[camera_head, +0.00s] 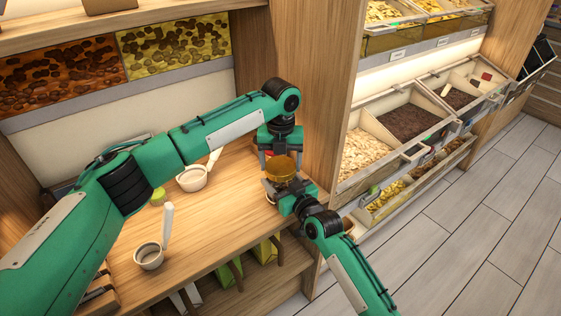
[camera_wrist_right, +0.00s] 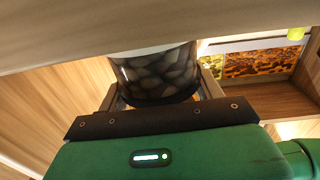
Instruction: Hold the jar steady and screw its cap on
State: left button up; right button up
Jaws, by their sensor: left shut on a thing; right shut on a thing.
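A round gold-brown cap (camera_head: 280,169) shows in the head view near the right end of the wooden counter. My left gripper (camera_head: 279,160) comes down from above and is shut on the cap. My right gripper (camera_head: 283,187) reaches in from below right and is shut on the jar (camera_wrist_right: 155,75). In the right wrist view the jar is clear, with dark rounded pieces inside, and stands between the fingers. The cap and my grippers hide most of the jar in the head view. I cannot tell how the cap sits on the jar's rim.
Two white scoops or cups (camera_head: 148,258) (camera_head: 192,179) stand on the counter (camera_head: 215,225) at left, with a small green item (camera_head: 157,196) between. A wooden upright panel (camera_head: 312,95) is close on the right, with food bins (camera_head: 405,130) beyond it. Green bags (camera_head: 265,251) stand below.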

pick_arm(q)
jog(key=m, duration=0.6)
jog(key=o, duration=1)
jog(key=shift+c, duration=0.2)
jog(key=shift+r, duration=2.25)
jog(key=shift+o, duration=0.2)
